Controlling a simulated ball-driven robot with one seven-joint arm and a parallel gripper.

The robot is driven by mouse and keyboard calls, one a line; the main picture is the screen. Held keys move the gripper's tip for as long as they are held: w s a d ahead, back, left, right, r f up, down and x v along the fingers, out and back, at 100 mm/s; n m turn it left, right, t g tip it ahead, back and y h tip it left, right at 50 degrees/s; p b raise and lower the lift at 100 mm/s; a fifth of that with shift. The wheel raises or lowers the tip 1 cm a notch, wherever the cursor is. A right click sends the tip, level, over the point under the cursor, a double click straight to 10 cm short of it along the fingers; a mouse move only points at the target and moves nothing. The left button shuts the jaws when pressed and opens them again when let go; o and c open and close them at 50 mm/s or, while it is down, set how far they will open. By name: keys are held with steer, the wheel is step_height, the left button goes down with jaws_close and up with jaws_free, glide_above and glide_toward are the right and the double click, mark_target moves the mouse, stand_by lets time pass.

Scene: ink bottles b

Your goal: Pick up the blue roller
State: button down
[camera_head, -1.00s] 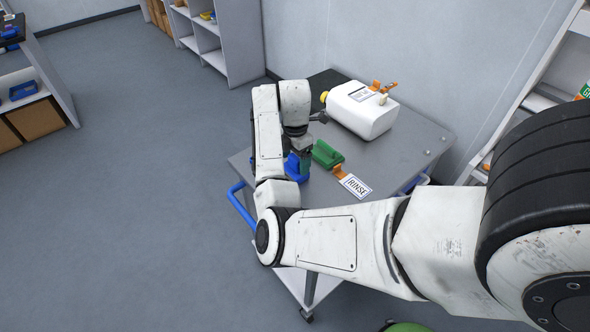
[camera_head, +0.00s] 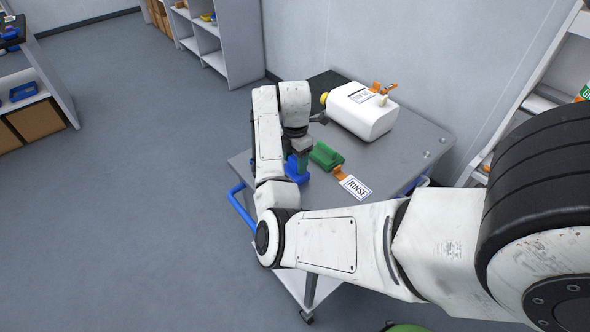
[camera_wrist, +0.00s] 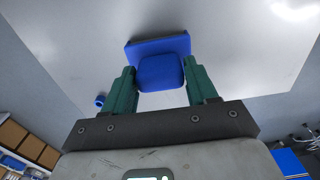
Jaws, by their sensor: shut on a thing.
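The blue roller (camera_wrist: 160,72) is between the two green fingers of my gripper (camera_wrist: 162,88) in the wrist view. It has a block-like top and a wider blue base behind it. My gripper is shut on it. In the head view the blue roller (camera_head: 297,168) shows at the left part of the cart top, below my gripper (camera_head: 298,158), partly hidden by my arm. I cannot tell whether its base touches the cart top.
The grey cart top (camera_head: 400,165) also holds a green roller (camera_head: 326,155) just right of the blue one, a RINSE tag (camera_head: 356,187) and a white jug (camera_head: 362,110). A blue handle (camera_head: 240,207) runs along the cart's left side.

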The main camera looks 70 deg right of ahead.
mark_target(295, 158)
steer(key=shift+r, duration=0.55)
step_height(295, 158, up, 2)
steer(key=shift+r+b, duration=0.1)
steer(key=shift+b, duration=0.25)
steer(key=s+a+r+p, duration=0.5)
steer(key=s+r+p, duration=0.4)
steer(key=s, duration=0.4)
steer(key=shift+r, duration=0.35)
steer(key=c, duration=0.9)
jaws_free()
steer(key=c, duration=0.4)
steer(key=shift+o, duration=0.2)
